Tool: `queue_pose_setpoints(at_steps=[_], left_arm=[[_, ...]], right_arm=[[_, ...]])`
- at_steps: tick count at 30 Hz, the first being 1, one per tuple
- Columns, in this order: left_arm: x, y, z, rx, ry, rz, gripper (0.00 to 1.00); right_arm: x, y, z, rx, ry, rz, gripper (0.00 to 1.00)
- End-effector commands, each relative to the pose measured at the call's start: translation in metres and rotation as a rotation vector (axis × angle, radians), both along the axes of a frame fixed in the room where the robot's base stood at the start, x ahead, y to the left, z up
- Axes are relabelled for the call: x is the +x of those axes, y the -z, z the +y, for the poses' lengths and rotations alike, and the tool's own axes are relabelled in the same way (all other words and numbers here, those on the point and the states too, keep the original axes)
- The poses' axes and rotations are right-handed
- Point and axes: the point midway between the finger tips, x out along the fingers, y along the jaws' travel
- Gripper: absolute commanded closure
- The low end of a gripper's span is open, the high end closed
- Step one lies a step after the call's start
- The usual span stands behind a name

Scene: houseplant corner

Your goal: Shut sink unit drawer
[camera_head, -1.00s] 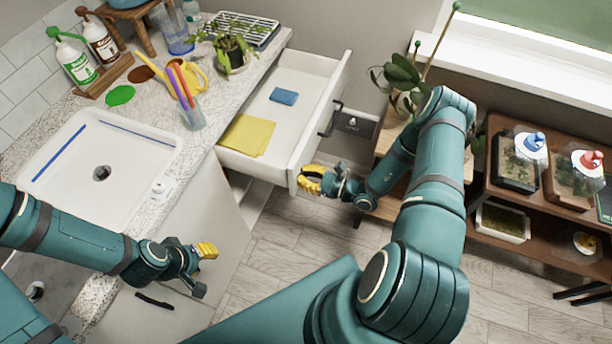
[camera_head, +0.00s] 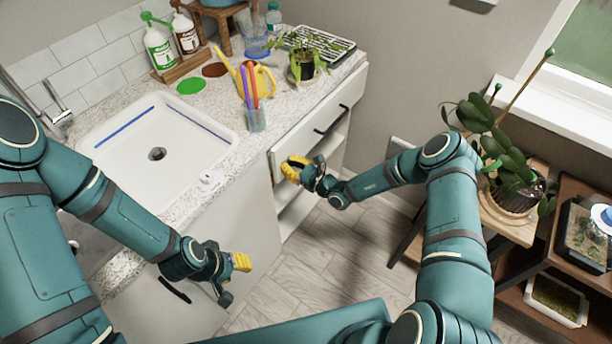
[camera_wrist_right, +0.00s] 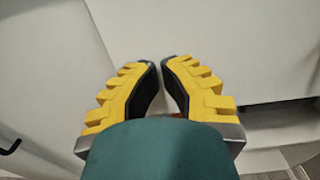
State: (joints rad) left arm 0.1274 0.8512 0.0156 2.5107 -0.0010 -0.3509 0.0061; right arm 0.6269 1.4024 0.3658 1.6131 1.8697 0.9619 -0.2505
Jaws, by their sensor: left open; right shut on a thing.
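The sink unit drawer (camera_head: 312,118) shows as a white front with a dark bar handle (camera_head: 331,119). Its front sits close under the countertop edge, and its inside is hidden. I cannot tell whether it is fully flush. My right gripper (camera_head: 292,168) is at the lower left corner of the drawer front, its yellow fingers closed on its edge. In the right wrist view the fingertips (camera_wrist_right: 167,66) are close together against a white panel, with the contact partly hidden. My left gripper (camera_head: 240,262) is open and empty in front of the cabinet, below the sink.
The sink (camera_head: 150,150) is set in the speckled countertop. A yellow watering can (camera_head: 262,80), a cup of pens (camera_head: 255,120) and a potted plant (camera_head: 303,68) stand there. Open shelves lie below the drawer. A plant stand (camera_head: 520,232) stands right of my right arm.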

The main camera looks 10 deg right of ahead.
Motion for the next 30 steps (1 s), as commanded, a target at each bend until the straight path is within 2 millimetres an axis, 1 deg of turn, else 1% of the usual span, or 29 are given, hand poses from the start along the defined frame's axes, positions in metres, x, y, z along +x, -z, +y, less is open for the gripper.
queue_pose_setpoints(at_steps=[1, 4, 11, 25, 30], left_arm=[[-0.001, 0.003, 0.0, 0.0, 0.002, 0.002, 0.59], [-0.001, 0.005, 0.0, 0.0, 0.002, 0.003, 0.59], [-0.002, 0.007, 0.0, -0.001, 0.004, 0.005, 0.59], [-0.002, 0.007, 0.0, -0.001, 0.004, 0.004, 0.59], [-0.002, 0.006, 0.0, -0.001, 0.004, 0.005, 0.59]], right_arm=[[0.006, 0.001, 0.006, 0.001, -0.001, -0.002, 1.0], [0.014, 0.001, 0.012, -0.001, -0.001, -0.001, 1.0], [0.023, 0.0, 0.02, 0.0, 0.0, -0.001, 1.0], [0.026, -0.002, 0.02, 0.001, 0.001, -0.004, 1.0], [0.024, -0.002, 0.011, 0.001, -0.001, -0.004, 1.0]])
